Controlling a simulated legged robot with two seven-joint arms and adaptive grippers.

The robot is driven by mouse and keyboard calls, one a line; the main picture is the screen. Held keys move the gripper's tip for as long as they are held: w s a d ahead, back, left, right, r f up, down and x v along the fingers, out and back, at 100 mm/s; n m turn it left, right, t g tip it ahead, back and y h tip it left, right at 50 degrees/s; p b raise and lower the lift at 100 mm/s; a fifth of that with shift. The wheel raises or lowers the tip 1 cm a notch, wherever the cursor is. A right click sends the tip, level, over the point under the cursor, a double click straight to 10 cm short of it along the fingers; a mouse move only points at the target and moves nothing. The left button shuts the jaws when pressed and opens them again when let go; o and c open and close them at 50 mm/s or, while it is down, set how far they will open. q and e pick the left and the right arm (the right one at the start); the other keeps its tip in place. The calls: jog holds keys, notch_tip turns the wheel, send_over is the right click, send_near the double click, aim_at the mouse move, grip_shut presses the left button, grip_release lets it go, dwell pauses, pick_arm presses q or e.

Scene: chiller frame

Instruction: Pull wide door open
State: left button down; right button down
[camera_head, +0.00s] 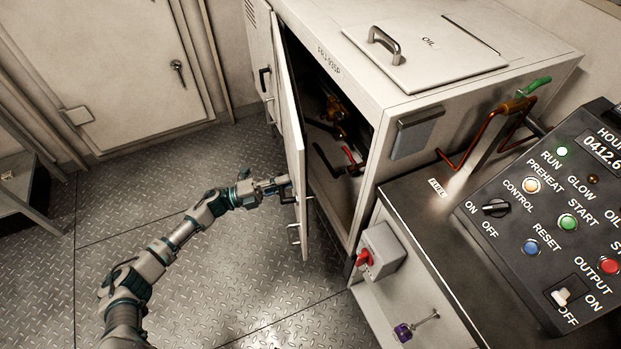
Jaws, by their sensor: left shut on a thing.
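The wide door (291,130) of the white chiller cabinet (370,75) stands partly open, its outer face turned to the left. A dark gap shows the inside, with brass fittings and a red-handled valve (349,155). My left gripper (284,187) is shut on the door handle (287,193) at the door's lower outer side. A second metal handle or latch (294,234) sits below it on the same door. The fingertips are small and partly hidden against the handle. My right gripper is not in view.
A control panel (520,215) with lit buttons stands at the right. A grey box with a red switch (366,258) and a purple knob (403,332) sit below it. The metal floor (230,270) left of the door is clear. A shelf (20,190) stands at the far left.

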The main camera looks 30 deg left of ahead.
pick_arm(q)
jog(key=s+a, duration=0.4)
jog(key=a, duration=0.4)
jog(key=shift+s+a+f, duration=0.25)
jog(key=shift+a, duration=0.15)
jog(key=c, duration=1.2)
grip_release()
jog(key=shift+o, duration=0.4)
jog(key=shift+r, duration=0.1)
jog(key=v, duration=1.2)
jog(key=shift+w+a, duration=0.1)
